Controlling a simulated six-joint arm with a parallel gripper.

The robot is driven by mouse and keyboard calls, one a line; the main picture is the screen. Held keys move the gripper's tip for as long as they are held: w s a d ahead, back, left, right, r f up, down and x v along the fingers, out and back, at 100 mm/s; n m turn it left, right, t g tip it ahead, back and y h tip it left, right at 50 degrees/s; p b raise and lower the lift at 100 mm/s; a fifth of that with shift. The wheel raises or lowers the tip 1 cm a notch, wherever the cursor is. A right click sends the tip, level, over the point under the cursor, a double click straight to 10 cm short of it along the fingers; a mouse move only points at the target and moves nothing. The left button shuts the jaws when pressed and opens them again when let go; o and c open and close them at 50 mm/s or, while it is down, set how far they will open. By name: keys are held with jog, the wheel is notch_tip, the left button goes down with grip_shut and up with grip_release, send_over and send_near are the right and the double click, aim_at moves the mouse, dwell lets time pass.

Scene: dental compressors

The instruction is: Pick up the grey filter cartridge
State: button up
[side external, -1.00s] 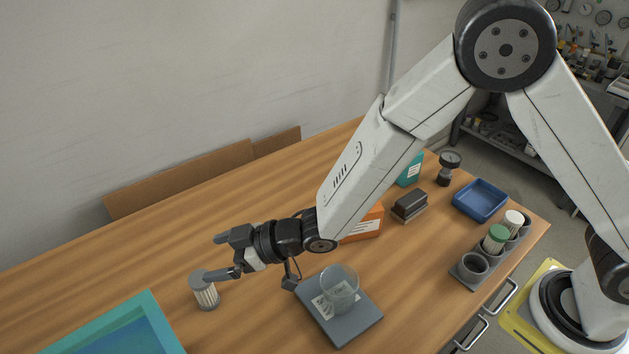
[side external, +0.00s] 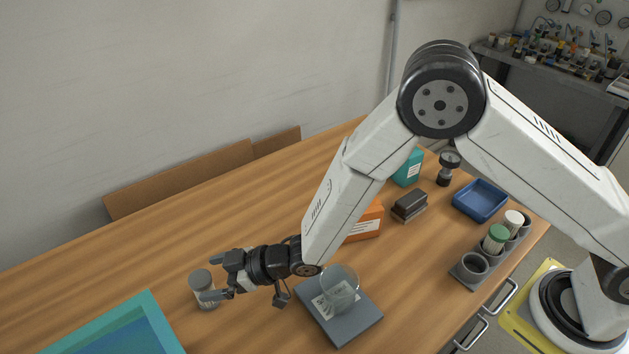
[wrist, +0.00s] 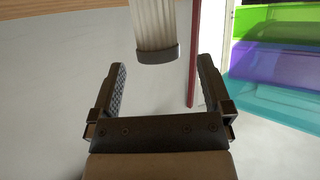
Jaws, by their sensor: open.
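The grey filter cartridge (side external: 204,289) stands upright on the wooden table, with a grey cap and a pale pleated body. My gripper (side external: 217,276) is open and low over the table, just right of the cartridge. One finger overlaps the cartridge's lower right side in the side view; contact cannot be told. In the wrist view the cartridge (wrist: 155,28) appears ahead, between the lines of the two fingers and slightly beyond their tips. The wrist view also shows my open gripper (wrist: 161,75) with nothing between its fingers.
A teal-rimmed tray (side external: 160,318) lies at front left. A grey plate (side external: 357,325) with a clear beaker (side external: 340,287) is right of my gripper. An orange box (side external: 368,222), a dark block (side external: 409,206), a blue tray (side external: 480,201) and a cup rack (side external: 466,280) stand farther right.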

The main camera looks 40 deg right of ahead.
aim_at(191, 277)
jog(key=shift+w+a+f, duration=0.1)
jog(key=shift+w+a, duration=0.05)
jog(key=shift+a, duration=0.05)
jog(key=shift+x, duration=2.4)
jog(key=shift+w, duration=0.1)
grip_shut()
jog(key=shift+r, duration=0.9)
jog(key=s+d+r, duration=0.8)
jog(key=s+r, duration=0.3)
jog(key=shift+s, duration=0.25)
